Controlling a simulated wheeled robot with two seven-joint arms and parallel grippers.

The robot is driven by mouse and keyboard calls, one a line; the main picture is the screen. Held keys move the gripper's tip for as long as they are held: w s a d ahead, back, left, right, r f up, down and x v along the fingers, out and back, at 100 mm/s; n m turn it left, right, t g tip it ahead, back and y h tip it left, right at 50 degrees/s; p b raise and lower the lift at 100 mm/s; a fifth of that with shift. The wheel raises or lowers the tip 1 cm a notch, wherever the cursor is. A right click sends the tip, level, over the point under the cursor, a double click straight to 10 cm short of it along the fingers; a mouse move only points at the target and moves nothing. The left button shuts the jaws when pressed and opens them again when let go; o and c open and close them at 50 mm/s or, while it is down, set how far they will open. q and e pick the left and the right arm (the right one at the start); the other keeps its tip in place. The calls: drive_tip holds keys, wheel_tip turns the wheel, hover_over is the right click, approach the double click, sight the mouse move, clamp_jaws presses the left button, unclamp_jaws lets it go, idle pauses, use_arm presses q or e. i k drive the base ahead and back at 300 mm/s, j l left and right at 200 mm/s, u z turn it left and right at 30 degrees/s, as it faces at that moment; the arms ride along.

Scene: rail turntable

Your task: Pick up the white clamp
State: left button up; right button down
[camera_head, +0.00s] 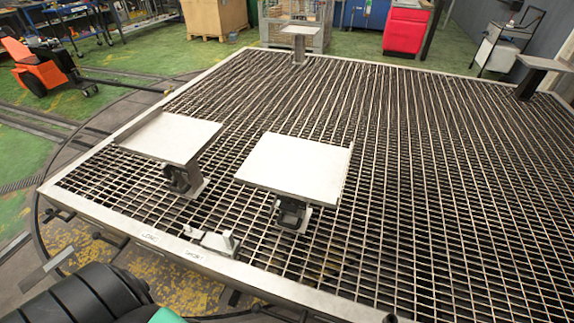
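A small pale clamp-like piece (220,242), which I take to be the white clamp, sits at the near edge of the grated platform (330,306). It has a flat base and a short upright part, and it stands just behind the platform's front rim. Neither of my grippers can be made out in the head view. A dark, ribbed part of my own body shows at the bottom left, in front of the platform and apart from the piece.
Two flat metal plates on posts, one at left (172,137) and one at centre (295,165), rise behind the piece. Smaller stands are at the back (299,30) and right (543,63). An orange machine (40,70) stands far left. The right grating is clear.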

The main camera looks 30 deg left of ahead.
sight(218, 238)
drive_tip(key=u, duration=1.75)
